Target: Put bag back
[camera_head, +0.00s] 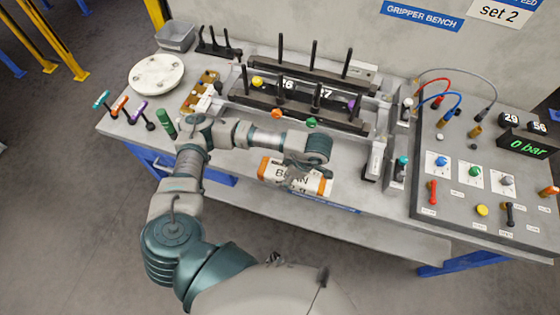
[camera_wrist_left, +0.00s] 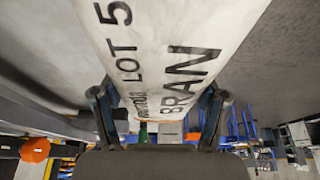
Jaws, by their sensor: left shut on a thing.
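The bag (camera_head: 272,172) is white with orange ends and black lettering that reads in part as BRAN. It is at the bench's front edge in the head view; I cannot tell whether it touches the bench. My left gripper (camera_head: 304,176) is over the bag and partly hides its lettering. In the left wrist view the bag (camera_wrist_left: 165,38) fills the top middle, with LOT 5 and BRAN printed on it. The two fingers of my left gripper (camera_wrist_left: 158,100) lie on either side of it, shut on it. My right gripper does not show.
The bench (camera_head: 349,190) carries a black rack with upright posts (camera_head: 314,62) behind the bag. A round white disc (camera_head: 157,74) and a grey bin (camera_head: 176,37) are at the left. A control panel (camera_head: 488,190) with knobs and hoses fills the right.

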